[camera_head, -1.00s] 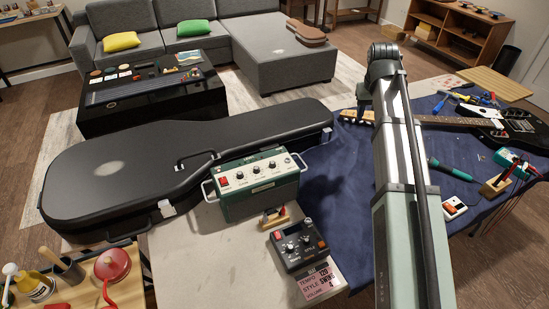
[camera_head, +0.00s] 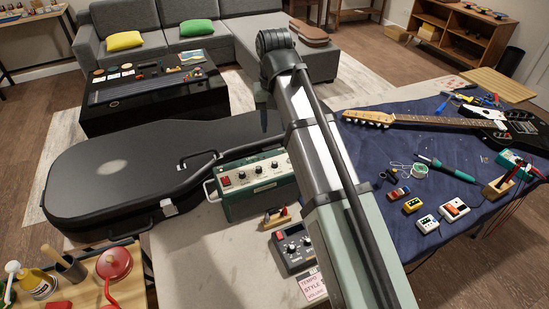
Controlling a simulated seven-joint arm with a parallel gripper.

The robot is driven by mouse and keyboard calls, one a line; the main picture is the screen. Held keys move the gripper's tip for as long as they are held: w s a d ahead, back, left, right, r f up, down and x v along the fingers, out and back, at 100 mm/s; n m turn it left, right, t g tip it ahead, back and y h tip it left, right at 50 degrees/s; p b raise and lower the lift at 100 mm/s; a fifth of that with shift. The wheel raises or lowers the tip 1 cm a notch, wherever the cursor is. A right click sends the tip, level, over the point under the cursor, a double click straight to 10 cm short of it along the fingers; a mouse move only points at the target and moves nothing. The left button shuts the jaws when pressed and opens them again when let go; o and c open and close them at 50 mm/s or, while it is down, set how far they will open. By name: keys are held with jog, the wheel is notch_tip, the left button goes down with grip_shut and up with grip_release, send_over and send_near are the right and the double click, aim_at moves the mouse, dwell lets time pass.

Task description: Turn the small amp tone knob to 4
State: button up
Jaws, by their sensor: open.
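The small amp (camera_head: 232,210) is a green box with a pale top panel on the light grey bench. Its panel shows a red switch (camera_head: 226,180) and a row of dark knobs (camera_head: 258,170). Which is the tone knob, and where it points, is too small to tell. My arm crosses in front of the amp's right end and hides it. My gripper (camera_head: 267,108) hangs below the bent wrist, above and behind the amp's right part. It is mostly hidden behind my arm, with its fingertips not clear. It is open, and no held object shows.
A black guitar case (camera_head: 110,170) lies close behind the amp. A small stand (camera_head: 276,217) and a dark pedal (camera_head: 292,248) with a pink note (camera_head: 313,286) sit in front. Right of my arm, a blue cloth (camera_head: 400,160) holds a guitar (camera_head: 440,121) and several tools.

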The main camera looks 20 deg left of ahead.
aim_at(275, 162)
notch_tip(275, 162, down, 13)
jog(key=shift+f, duration=0.2)
dwell(0.5)
grip_shut()
dwell(0.4)
